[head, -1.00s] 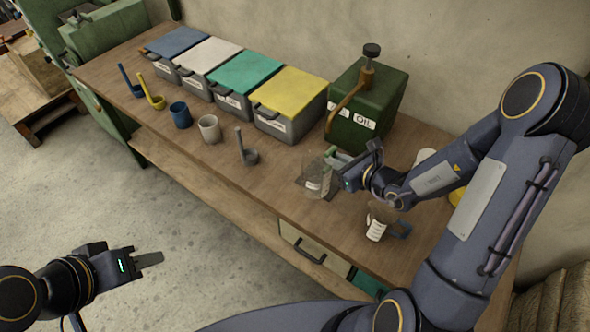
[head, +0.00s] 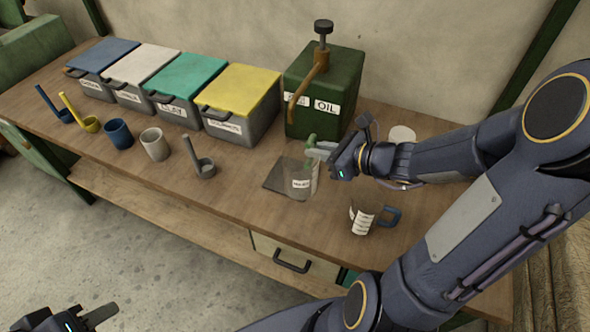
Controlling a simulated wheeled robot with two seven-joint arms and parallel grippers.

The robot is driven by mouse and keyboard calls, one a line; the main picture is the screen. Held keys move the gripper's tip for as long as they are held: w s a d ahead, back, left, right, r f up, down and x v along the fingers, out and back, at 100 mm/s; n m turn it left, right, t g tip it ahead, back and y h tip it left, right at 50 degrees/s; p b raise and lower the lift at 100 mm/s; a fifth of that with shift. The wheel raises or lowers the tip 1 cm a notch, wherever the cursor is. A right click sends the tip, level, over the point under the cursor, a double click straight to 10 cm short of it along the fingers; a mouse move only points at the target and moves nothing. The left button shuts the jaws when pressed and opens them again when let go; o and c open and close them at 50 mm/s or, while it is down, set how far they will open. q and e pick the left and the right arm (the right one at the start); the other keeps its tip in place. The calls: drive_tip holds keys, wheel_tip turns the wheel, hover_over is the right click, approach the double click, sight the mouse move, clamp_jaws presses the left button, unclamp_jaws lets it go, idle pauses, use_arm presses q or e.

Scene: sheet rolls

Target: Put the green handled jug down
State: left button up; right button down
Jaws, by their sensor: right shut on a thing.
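The green handled jug (head: 300,180) is a clear, see-through jug with a white label and a green handle. It is at the dark square mat (head: 274,178) on the bench, in front of the green oil box. My right gripper (head: 322,150) is shut on its green handle. I cannot tell whether the jug's base touches the bench or mat.
A blue handled jug (head: 363,219) stands to the right. The green oil box (head: 325,92) with a pump is behind. Lidded bins (head: 240,103), cups (head: 155,145) and ladles (head: 203,165) line the bench to the left. The bench front (head: 230,195) is clear.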

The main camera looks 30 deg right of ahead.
drive_tip(key=w+d+f+b, duration=0.1)
drive_tip(key=w+f+b, duration=0.1)
drive_tip(key=w+f, duration=0.2)
drive_tip(key=w+d+f+b, duration=0.1)
drive_tip(key=w+f+b, duration=0.1)
drive_tip(key=w+f, duration=0.2)
drive_tip(key=w+d+f+b, duration=0.2)
drive_tip(key=w+f+b, duration=0.1)
drive_tip(key=w+f, duration=0.1)
drive_tip(key=shift+w+f, duration=0.15)
drive_tip(key=shift+w, duration=0.25)
drive_tip(key=shift+f, duration=0.2)
drive_tip(key=shift+f+b, duration=0.3)
drive_tip(key=shift+b, duration=0.25)
drive_tip(key=c, duration=1.5)
unclamp_jaws()
drive_tip(key=shift+r, duration=0.1)
drive_tip(key=shift+o, duration=0.2)
